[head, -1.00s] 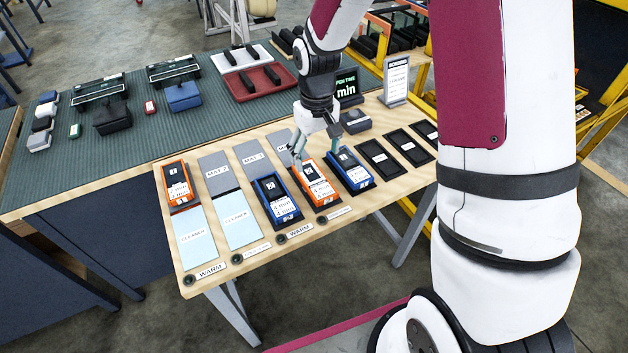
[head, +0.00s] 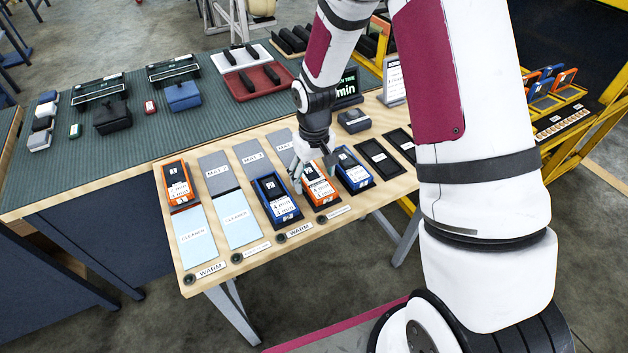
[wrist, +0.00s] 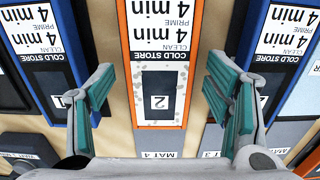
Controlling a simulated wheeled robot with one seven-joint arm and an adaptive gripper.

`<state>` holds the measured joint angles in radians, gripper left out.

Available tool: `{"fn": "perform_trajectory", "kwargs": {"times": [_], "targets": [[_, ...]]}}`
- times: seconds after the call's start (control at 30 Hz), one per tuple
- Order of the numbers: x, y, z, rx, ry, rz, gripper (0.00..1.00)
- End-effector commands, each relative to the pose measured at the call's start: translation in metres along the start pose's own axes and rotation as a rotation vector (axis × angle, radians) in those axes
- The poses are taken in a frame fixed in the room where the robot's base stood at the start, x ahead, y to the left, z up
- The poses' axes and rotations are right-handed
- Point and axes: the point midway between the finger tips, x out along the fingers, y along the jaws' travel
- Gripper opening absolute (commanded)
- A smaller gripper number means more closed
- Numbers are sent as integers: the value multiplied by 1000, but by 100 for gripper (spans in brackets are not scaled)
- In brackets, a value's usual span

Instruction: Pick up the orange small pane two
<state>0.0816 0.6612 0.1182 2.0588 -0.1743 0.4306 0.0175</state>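The orange small pane two (head: 319,187) lies in a dark slot on the wooden table, between two blue panes. In the wrist view its orange-edged white face (wrist: 160,30) reads "4 min", and a dark block marked 2 (wrist: 160,100) sits at its near end. My gripper (head: 313,174) is low over this pane. In the wrist view my gripper (wrist: 160,92) is open, with one teal-padded finger on each side of the block and a gap on both sides. In the head view the gripper covers the pane's far end.
Blue panes (head: 276,200) and (head: 352,173) flank the pane closely. Another orange pane (head: 176,184) lies at the table's left end, near grey mats and pale cleaner sheets (head: 237,220). Empty black slots (head: 379,157) are to the right. A dark box (head: 354,121) stands behind.

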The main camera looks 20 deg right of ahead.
Motion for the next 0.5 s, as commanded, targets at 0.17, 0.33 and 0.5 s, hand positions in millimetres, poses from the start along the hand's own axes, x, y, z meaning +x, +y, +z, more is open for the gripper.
{"fn": "perform_trajectory", "kwargs": {"times": [0.17, 0.33, 0.5], "targets": [[0, 0, 0, 0, 0, 0, 25], [0, 0, 0, 0, 0, 0, 17], [-1, 0, 0, 0, 1, 0, 17]]}}
